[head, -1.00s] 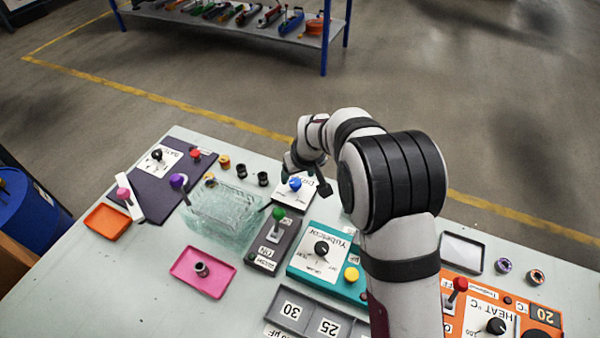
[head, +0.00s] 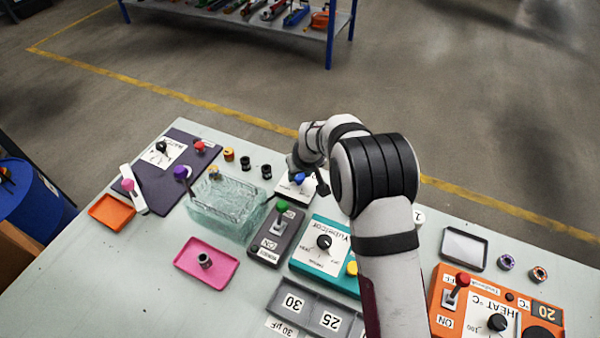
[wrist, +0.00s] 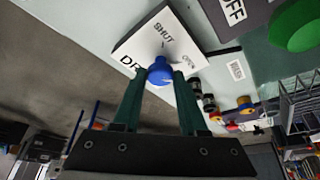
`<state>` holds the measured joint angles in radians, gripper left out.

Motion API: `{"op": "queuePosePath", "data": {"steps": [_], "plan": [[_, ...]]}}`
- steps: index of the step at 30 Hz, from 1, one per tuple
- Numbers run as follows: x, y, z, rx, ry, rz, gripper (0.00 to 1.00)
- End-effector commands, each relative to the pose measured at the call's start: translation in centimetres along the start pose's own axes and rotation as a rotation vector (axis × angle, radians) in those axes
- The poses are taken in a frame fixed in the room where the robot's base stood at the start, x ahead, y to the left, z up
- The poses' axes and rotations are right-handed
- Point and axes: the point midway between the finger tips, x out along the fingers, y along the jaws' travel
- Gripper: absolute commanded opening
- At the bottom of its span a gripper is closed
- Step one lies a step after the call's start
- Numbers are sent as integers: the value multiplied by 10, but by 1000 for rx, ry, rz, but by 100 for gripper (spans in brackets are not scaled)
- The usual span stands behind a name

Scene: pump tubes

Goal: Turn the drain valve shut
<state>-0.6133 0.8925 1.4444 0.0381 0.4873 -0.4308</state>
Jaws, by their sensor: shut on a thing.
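The drain valve is a white box with a round blue knob. In the head view the blue knob (head: 299,178) is partly hidden by my wrist, and the white drain box (head: 292,193) sits at the table's far edge. In the wrist view the blue knob (wrist: 160,74) stands between my two dark green fingers, with SHUT and OPEN printed on the white plate (wrist: 157,36) beyond it. My gripper (wrist: 160,80) is shut on the blue knob, a fingertip at each side. Which mark the knob points to cannot be told clearly.
A grey switch box with a green knob (head: 282,206) stands just nearer than the drain valve. A clear water tank (head: 228,210) is to the left, with small dark fittings (head: 266,171) behind it. A teal box (head: 325,262) lies in front.

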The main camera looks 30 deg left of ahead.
Motion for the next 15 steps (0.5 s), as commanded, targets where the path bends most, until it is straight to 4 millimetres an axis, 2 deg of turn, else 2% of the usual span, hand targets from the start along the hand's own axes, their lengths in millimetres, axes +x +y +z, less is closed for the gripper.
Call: {"op": "queuePosePath", "data": {"steps": [8,15], "plan": [[0,0,0,-13,-1,-6,0],[0,2,0,-111,-2,-47,0]]}}
